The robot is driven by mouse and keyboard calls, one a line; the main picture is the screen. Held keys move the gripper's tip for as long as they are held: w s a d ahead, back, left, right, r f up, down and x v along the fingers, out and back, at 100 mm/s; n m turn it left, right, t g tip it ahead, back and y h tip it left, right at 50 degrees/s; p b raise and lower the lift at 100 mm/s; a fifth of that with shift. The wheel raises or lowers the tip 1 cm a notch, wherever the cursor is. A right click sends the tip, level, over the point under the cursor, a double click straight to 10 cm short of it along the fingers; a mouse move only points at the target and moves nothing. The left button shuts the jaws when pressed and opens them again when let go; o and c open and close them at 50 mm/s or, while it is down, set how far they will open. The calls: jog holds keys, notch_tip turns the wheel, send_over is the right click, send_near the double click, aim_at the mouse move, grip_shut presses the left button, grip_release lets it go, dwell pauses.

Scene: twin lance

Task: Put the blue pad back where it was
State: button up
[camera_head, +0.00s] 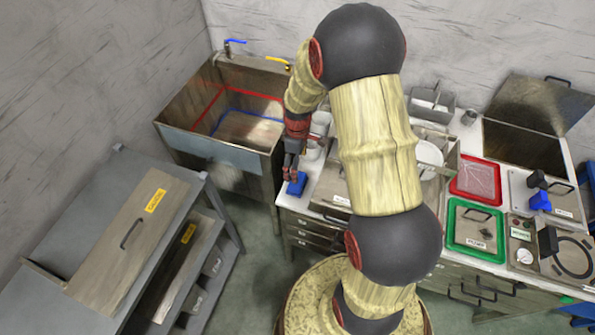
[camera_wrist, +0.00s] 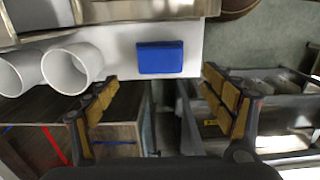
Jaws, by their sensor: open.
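The blue pad (camera_head: 297,184) lies on the white counter top at its left front corner, beside the sink. It also shows in the wrist view (camera_wrist: 160,57), flat and whole, on the white surface near the counter edge. My gripper (camera_head: 291,173) is just above or beside the pad in the head view. In the wrist view my gripper (camera_wrist: 160,85) is open, with the two fingers apart and nothing between the tips. The pad shows beyond the fingertips, in line with the gap. Whether a fingertip touches it I cannot tell.
Two white cylinders (camera_wrist: 68,68) stand close left of the pad in the wrist view. The sink (camera_head: 215,115) is left of the counter. A red tray (camera_head: 475,182), a green tray (camera_head: 477,229) and a blue object (camera_head: 540,201) are to the right. A grey cabinet (camera_head: 125,240) stands front left.

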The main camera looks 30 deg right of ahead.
jog(key=s+a+r+m+t, duration=0.15)
jog(key=a+r, duration=0.25)
jog(key=r, duration=0.7)
jog(key=s+a+r+m+t, duration=0.1)
jog(key=s+a+r+m, duration=0.15)
jog(key=r, duration=0.75)
jog(key=s+a+r+m+t, duration=0.1)
jog(key=s+a+r, duration=0.3)
jog(key=s, duration=0.4)
jog(key=s+a+r+m+t, duration=0.2)
jog(key=s+a+r, duration=0.1)
jog(key=s+r, duration=0.4)
jog(key=shift+s+a+m, duration=0.3)
jog(key=shift+s+a, duration=0.1)
jog(key=shift+s, duration=0.15)
jog(key=shift+f, duration=0.1)
notch_tip(320, 180, down, 5)
jog(key=b, duration=0.5)
jog(key=shift+f, duration=0.15)
